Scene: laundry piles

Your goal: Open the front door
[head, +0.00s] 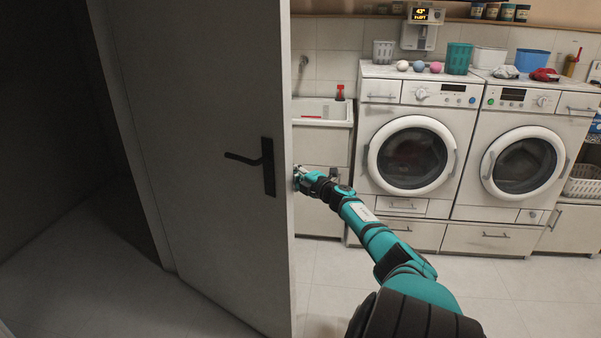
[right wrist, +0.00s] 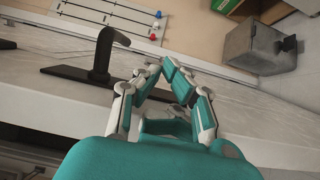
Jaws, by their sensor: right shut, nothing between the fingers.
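The front door (head: 205,110) is a plain grey panel that stands at an angle across the left half of the head view, with a dark space to its left. Its black lever handle (head: 243,158) sits on a black plate near the door's right edge. The lever (right wrist: 100,55) also shows in the right wrist view. My right gripper (head: 299,176) is at the door's right edge, level with the handle plate, partly hidden by the edge. In the right wrist view its fingers (right wrist: 162,70) are closed together and empty, beside the handle plate. My left gripper is out of view.
Two white washing machines (head: 412,205) stand against the far wall, with a sink (head: 323,112) to their left and a white basket (head: 583,184) to their right. Tiled floor (head: 330,285) in front is clear. The right wrist view shows a grey box (right wrist: 262,48).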

